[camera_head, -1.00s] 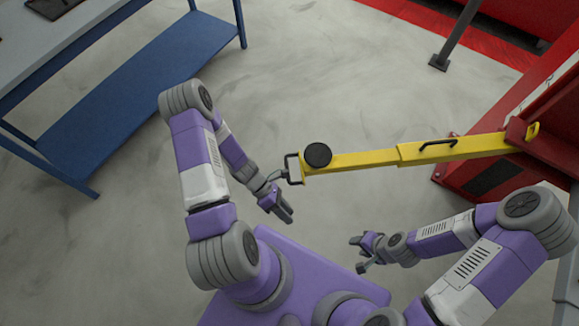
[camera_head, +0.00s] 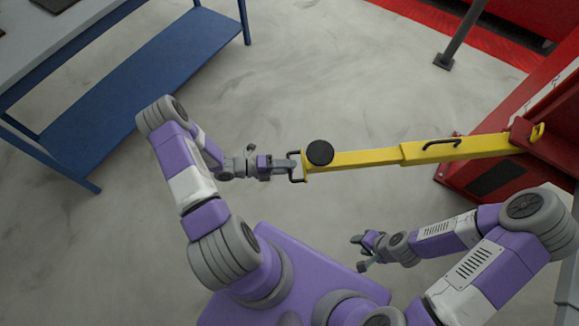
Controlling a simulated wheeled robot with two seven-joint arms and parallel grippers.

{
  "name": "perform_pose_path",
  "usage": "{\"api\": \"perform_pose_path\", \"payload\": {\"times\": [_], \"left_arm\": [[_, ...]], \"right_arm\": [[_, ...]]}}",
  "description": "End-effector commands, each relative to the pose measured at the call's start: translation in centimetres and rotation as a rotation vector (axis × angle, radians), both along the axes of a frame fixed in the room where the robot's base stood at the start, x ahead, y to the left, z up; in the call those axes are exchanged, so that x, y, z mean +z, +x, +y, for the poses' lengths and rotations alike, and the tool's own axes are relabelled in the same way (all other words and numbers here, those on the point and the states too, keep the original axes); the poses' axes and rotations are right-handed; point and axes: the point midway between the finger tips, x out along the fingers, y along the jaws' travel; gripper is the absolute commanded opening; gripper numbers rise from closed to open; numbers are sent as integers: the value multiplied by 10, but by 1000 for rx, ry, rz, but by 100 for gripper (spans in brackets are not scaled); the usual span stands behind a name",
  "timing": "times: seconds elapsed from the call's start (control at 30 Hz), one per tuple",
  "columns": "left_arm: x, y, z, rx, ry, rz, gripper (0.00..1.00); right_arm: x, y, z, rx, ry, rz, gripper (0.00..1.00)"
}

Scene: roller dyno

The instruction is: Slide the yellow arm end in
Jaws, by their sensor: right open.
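The yellow arm (camera_head: 375,158) reaches left from the red lift post (camera_head: 500,178). Its thinner section comes out of a wider sleeve (camera_head: 455,149) with a black handle on top. At its left end is a round black pad (camera_head: 320,153) and a dark loop handle (camera_head: 297,167). My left gripper (camera_head: 290,167) is at the loop handle, pointing right along the arm. Its fingers overlap the loop, and I cannot tell whether they are closed on it. My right gripper (camera_head: 361,252) is open and empty, below the arm and apart from it.
A blue workbench (camera_head: 150,75) with a lower shelf stands at the upper left. A dark post (camera_head: 458,40) stands on the floor at the upper right, near a red floor strip (camera_head: 410,22). Grey floor (camera_head: 330,90) is clear above the arm.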

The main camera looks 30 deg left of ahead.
Motion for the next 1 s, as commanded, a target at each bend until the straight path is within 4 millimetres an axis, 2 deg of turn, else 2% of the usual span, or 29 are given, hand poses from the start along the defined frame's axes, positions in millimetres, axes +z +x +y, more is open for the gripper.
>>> {"api": "perform_pose_path", "payload": {"times": [0.1, 0.37, 0.47, 0.6, 0.63, 0.9, 1.0], "left_arm": [[-2, 4, -7, -2, 0, 0, 35], [-2, 5, -8, -2, 2, -1, 35], [-2, 5, -8, -2, 2, -1, 23], [-2, 5, -8, -2, 2, -1, 2], [-2, 5, -8, -2, 2, -1, 0], [-2, 5, -8, -2, 2, -1, 0], [-1, 10, -14, -3, 0, -2, 0]], "right_arm": [[-2, 0, 0, 0, 0, 0, 43], [-1, 0, 0, 0, 0, 0, 43], [-1, 0, 0, 0, 0, 0, 43], [-1, 0, 0, 0, 0, 0, 43], [-1, 0, 0, 0, 0, 0, 43], [-1, 0, 0, 0, 0, 0, 43], [0, 0, 0, 0, 0, 0, 43]]}}
